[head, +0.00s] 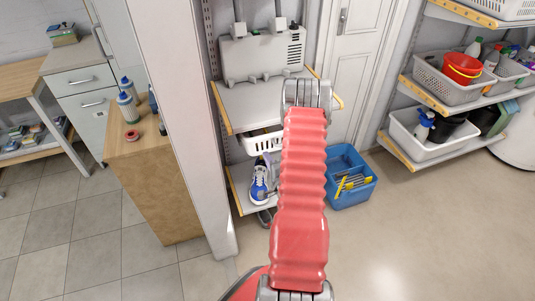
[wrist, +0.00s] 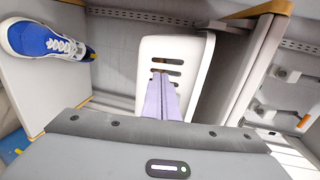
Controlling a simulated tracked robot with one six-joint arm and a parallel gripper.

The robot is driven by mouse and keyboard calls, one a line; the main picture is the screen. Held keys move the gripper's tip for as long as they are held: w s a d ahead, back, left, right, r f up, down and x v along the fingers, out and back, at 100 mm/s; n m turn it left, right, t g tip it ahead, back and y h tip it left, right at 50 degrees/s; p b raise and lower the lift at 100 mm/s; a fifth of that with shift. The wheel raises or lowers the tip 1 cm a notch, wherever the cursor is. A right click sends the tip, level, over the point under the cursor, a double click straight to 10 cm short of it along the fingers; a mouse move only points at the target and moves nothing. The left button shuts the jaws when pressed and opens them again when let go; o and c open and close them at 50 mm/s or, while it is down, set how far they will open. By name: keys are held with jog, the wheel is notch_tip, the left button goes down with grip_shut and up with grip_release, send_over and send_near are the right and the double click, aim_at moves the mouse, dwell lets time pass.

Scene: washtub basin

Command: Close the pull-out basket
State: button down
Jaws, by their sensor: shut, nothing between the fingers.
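The white pull-out basket (head: 259,144) sits under the middle shelf of the rack in the head view, partly hidden behind my red arm. In the wrist view the basket (wrist: 149,55) shows its slotted white wall and rim. My gripper (wrist: 160,77) is shut and empty, its pale purple fingers together and pointing at the slotted wall. The fingertips overlap the wall in the picture; I cannot tell whether they touch it. In the head view the fingers are not clearly visible.
A blue shoe (head: 260,181) stands on the lower shelf (head: 242,196), close by the basket; the shoe (wrist: 42,40) also shows in the wrist view. A blue crate (head: 349,192) stands on the floor to the right. A white post (head: 185,125) rises to the left. The right foreground floor is clear.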

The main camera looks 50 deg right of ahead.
jog(key=v, duration=1)
jog(key=shift+s, duration=0.15)
jog(key=shift+f, duration=0.1)
send_near(262, 146)
jog(key=x, duration=0.5)
jog(key=shift+f, duration=0.2)
jog(key=shift+w+d+r, duration=0.1)
jog(key=shift+w+d, duration=0.15)
jog(key=shift+w, duration=0.35)
